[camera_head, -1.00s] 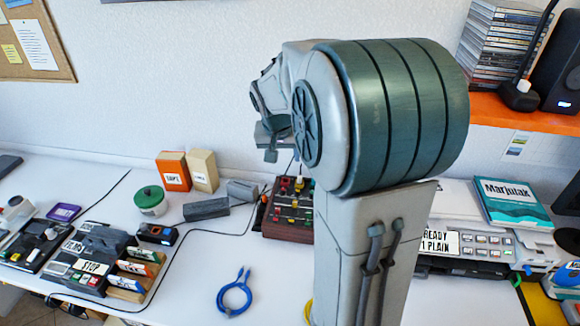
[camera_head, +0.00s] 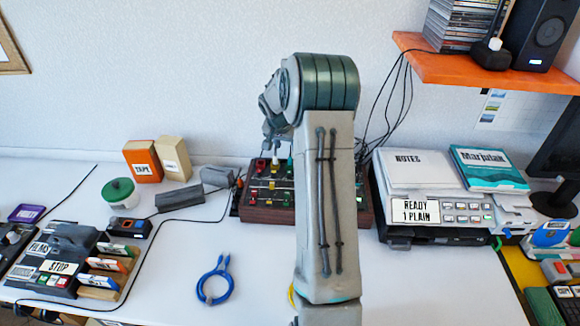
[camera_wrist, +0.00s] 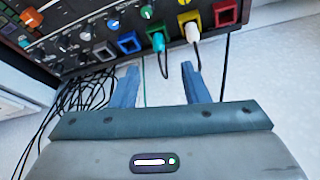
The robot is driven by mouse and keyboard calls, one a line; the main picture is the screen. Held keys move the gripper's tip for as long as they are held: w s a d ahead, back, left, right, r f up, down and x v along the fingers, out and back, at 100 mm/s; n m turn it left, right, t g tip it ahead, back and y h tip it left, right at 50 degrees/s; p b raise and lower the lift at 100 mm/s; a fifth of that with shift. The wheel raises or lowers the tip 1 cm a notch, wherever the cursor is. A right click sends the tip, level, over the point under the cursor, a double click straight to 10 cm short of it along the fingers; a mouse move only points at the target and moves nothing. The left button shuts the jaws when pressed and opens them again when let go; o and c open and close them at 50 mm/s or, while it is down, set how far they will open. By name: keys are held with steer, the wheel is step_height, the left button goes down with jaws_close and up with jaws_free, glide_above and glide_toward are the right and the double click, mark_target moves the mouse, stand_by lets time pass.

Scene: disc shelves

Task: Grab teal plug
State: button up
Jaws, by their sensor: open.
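The teal plug (camera_wrist: 158,42) sits in a socket on the front edge of a dark control box, with a thin cable hanging from it, in the wrist view. My gripper (camera_wrist: 160,72) is open and empty, its two blue-grey fingers spread below the plug, one to each side in the picture. The fingers do not appear to touch it. A white plug (camera_wrist: 192,31) in the yellow socket is just right of the teal one. In the head view, my arm hides part of the control box (camera_head: 262,214), and I cannot clearly make out the teal plug.
Blue, red and other coloured sockets line the box edge near the plug. Black cables (camera_wrist: 75,110) hang at the left in the wrist view.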

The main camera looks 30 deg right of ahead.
steer(key=b+x, duration=0.1)
steer(key=x, duration=0.6)
steer(key=shift+d+f, duration=0.25)
steer(key=shift+f, duration=0.1)
jaws_close()
